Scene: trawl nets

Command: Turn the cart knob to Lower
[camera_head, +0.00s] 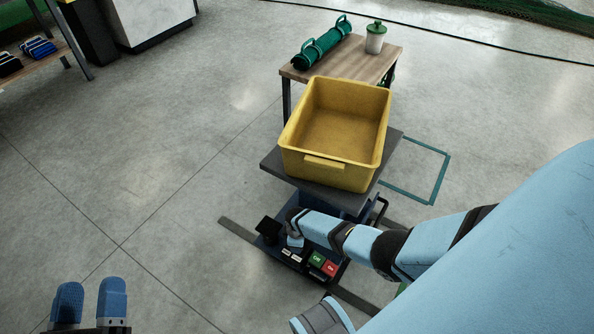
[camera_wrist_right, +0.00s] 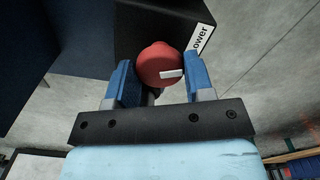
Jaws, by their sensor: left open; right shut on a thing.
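The red knob (camera_wrist_right: 159,63) sits on a dark box in the right wrist view, with a white mark pointing right. A white label (camera_wrist_right: 202,40) reading "ower", its start cut off, lies beyond it to the upper right. My right gripper (camera_wrist_right: 160,80) has its blue fingers on both sides of the knob and is shut on it. In the head view the right gripper (camera_head: 294,239) is at the cart's control panel (camera_head: 290,257), and the knob is hidden there. The cart carries a dark platform (camera_head: 272,163). My left gripper (camera_head: 90,300) is open and empty at the lower left.
A yellow bin (camera_head: 328,163) stands on the platform. Green and red buttons (camera_head: 323,264) are right of my right gripper. A wooden table (camera_head: 345,68) behind holds a green roll (camera_head: 322,42) and a jar (camera_head: 375,38).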

